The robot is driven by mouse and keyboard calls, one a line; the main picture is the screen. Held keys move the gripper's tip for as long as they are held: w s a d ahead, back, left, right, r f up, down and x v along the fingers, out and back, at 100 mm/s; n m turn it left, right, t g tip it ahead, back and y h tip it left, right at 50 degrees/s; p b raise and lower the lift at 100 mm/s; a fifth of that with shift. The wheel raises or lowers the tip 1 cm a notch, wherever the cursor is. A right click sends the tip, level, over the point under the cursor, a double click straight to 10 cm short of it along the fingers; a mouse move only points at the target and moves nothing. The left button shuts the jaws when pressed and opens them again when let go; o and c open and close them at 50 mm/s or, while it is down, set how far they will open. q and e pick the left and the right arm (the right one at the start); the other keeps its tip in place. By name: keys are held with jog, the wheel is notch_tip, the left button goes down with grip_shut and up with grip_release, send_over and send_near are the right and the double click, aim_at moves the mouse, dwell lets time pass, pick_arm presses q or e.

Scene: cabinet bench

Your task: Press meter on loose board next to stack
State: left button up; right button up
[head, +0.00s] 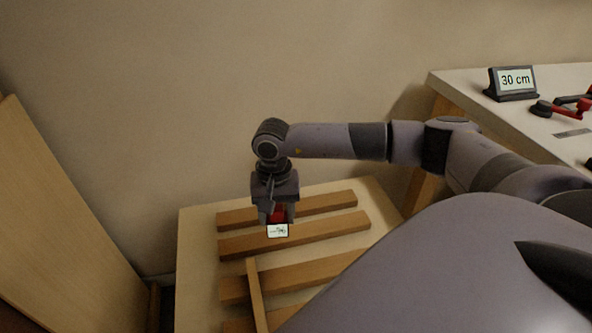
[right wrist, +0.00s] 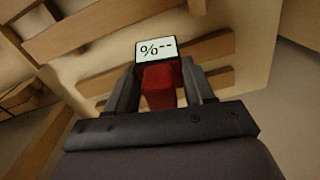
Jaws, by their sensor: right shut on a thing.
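My right gripper (head: 277,212) points down over the low table and is shut on the red meter (right wrist: 158,86). The meter's white display (head: 278,231) reads "--%". The meter is above or at the second board from the back (head: 330,229); I cannot tell whether it touches. Another board (head: 325,204) lies behind it. In front, a wide board (head: 290,276) lies under a thin crosswise strip (head: 257,295), as part of what looks like the stack. My own body hides its right side. My left gripper is out of view.
The low table (head: 196,245) has bare wood at its left edge. A large wooden panel (head: 60,220) leans at the left.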

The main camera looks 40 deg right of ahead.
jog(key=w+d+f+m+b, duration=0.1)
jog(key=d+f+m+b, duration=0.1)
jog(key=b, duration=0.3)
jog(key=w+d+f+m+b, duration=0.1)
jog(key=d+f+m+b, duration=0.1)
jog(key=d+f+b, duration=0.2)
jog(key=w+d+f+m+b, duration=0.1)
jog(key=d+f+m+b, duration=0.2)
jog(key=b, duration=0.3)
jog(key=shift+w+d+f+b, duration=0.25)
jog(key=shift+w+f+b, duration=0.05)
jog(key=shift+w+b, duration=0.05)
jog(key=shift+f+b, duration=0.6)
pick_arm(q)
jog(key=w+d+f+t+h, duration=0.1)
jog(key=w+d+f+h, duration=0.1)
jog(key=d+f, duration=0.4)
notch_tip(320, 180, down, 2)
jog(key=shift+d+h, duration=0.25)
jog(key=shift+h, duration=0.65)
pick_arm(e)
jog(key=shift+f, duration=0.25)
pick_arm(q)
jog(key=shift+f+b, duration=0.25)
jog(key=shift+b, duration=0.15)
pick_arm(e)
jog(key=shift+f, duration=0.45)
pick_arm(q)
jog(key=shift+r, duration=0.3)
jog(key=shift+p, duration=0.3)
